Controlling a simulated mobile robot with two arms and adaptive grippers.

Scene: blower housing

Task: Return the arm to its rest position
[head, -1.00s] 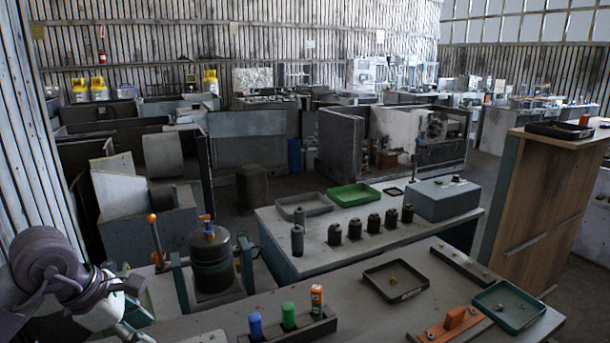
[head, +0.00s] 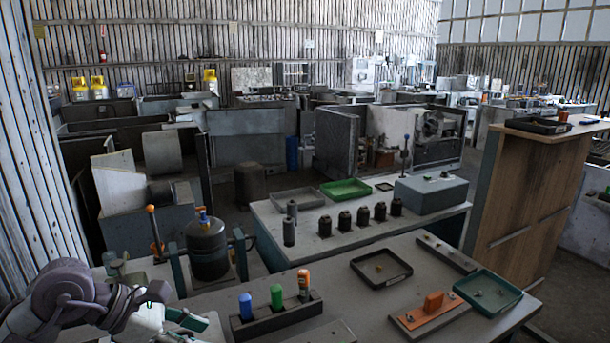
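My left arm (head: 75,298) comes in at the bottom left corner, folded low in front of the near table. What looks like my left gripper (head: 187,320) is at the bottom edge, left of the dark holder block (head: 277,319). It is partly cut off and partly hidden by the arm's links, and I cannot tell whether its fingers are open or shut. No held thing shows. My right arm and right gripper are not in view.
The holder bears blue, green and orange handled tools. A dark canister (head: 207,250) in a frame stands behind my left arm. A second table stands behind.

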